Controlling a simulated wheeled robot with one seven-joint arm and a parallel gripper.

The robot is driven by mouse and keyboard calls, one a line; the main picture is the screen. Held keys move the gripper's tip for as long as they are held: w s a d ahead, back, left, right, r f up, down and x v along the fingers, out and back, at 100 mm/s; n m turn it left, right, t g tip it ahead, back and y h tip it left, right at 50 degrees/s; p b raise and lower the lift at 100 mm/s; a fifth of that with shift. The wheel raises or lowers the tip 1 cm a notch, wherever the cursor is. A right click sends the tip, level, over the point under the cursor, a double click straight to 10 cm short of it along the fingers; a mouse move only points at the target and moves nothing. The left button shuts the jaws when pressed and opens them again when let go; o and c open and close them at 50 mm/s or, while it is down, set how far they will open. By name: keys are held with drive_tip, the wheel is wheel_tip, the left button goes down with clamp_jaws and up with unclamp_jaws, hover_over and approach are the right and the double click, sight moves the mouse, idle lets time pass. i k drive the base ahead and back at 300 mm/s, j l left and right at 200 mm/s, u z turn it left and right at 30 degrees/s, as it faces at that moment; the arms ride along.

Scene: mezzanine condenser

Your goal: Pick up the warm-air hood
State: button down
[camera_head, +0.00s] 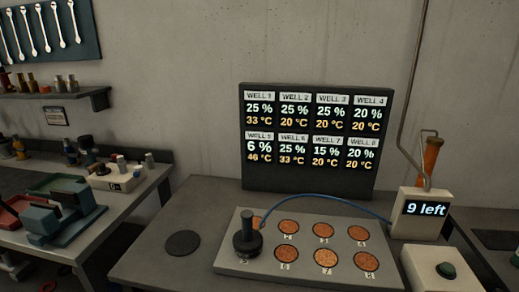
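The other wells hold orange-brown grains; the hood partly hides the back left one. My gripper is not in view.
A dark screen (313,182) behind the plate lists Wells 1 to 8; Well 5 reads 6 % and 46 °C. The box reads "9 left", with an orange-handled tool (431,160) behind it.

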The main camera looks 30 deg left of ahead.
sight(248, 242)
drive_tip(key=u, duration=1.35)
